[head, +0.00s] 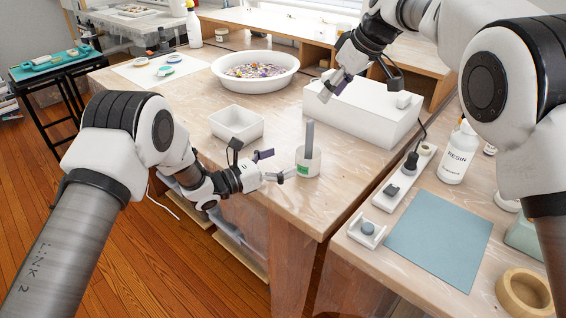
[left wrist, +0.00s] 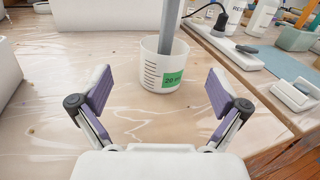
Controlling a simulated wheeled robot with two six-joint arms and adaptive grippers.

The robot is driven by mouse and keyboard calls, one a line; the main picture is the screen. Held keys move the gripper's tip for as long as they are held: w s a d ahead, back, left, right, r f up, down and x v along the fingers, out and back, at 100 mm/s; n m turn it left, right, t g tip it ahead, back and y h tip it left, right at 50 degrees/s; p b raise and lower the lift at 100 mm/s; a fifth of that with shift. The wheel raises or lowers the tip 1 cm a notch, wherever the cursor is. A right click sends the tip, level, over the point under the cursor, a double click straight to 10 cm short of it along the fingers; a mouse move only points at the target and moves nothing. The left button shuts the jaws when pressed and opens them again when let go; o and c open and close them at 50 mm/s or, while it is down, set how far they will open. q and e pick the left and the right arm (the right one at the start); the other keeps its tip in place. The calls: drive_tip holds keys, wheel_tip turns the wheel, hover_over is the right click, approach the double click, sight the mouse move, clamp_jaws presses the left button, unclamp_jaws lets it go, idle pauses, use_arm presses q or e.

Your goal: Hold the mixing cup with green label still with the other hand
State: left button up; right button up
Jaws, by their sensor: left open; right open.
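The mixing cup with the green label (head: 307,164) stands upright on the wooden table, with a grey stick (head: 309,136) standing in it. In the left wrist view the cup (left wrist: 162,69) is white with measuring marks, and the stick (left wrist: 170,27) rises out of the top of the frame. My left gripper (head: 273,165) is open just left of the cup. In the left wrist view its fingers (left wrist: 163,92) are spread wide, with the cup beyond and between them, not touched. My right gripper (head: 333,90) is open and empty above the white box, up and to the right of the cup.
A white square bowl (head: 237,123) stands left of the cup. A long white box (head: 362,114) lies behind it. A large bowl of dried flowers (head: 255,72) is further back. A resin bottle (head: 457,153) and a blue mat (head: 439,236) are on the right bench.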

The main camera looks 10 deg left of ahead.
sight(305, 156)
use_arm(q)
drive_tip(key=shift+d+f+m, duration=0.1)
drive_tip(key=shift+d+m, duration=0.35)
drive_tip(key=shift+m, duration=0.15)
drive_tip(key=shift+w+d, duration=0.2)
drive_tip(key=shift+d, duration=0.1)
drive_tip(key=x, duration=0.7)
drive_tip(key=shift+f, duration=0.1)
drive_tip(key=c, duration=1.3)
drive_tip(key=shift+c, duration=0.5)
drive_tip(key=shift+s+f, duration=0.1)
drive_tip(key=shift+f, duration=0.05)
use_arm(e)
drive_tip(key=shift+o, duration=0.3)
